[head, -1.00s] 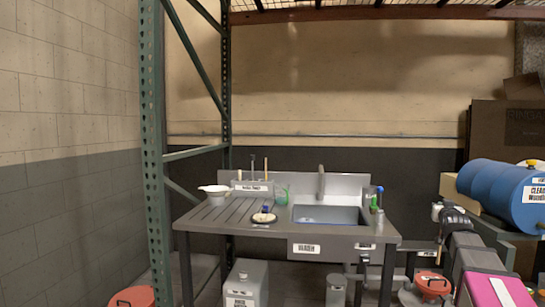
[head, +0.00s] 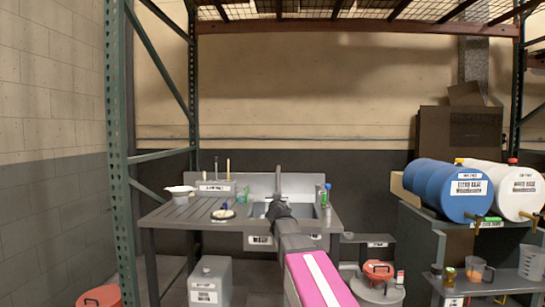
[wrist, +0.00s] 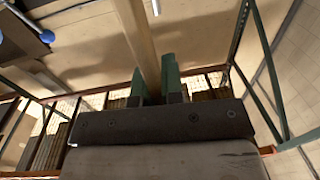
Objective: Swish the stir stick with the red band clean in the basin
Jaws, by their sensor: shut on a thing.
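My gripper (wrist: 157,80) is shut on a pale wooden stick (wrist: 140,38) in the wrist view. The stick runs between the green fingers to the top edge. No red band shows on its visible part. In the head view my arm reaches over the sink table, and its dark wrist hides the fingers and the stick. The basin (head: 257,210) is partly hidden behind my wrist, so I cannot tell whether the stick is in it. The faucet (head: 278,184) stands behind. A grey labelled holder (head: 214,188) with upright sticks stands at the table's back left.
A white bowl (head: 180,193) and a small round dish (head: 222,214) stand on the table left of the basin. Green and blue items (head: 325,194) stand at its right. A green rack post (head: 117,160) rises at left. Blue (head: 447,190) and white drums lie at right.

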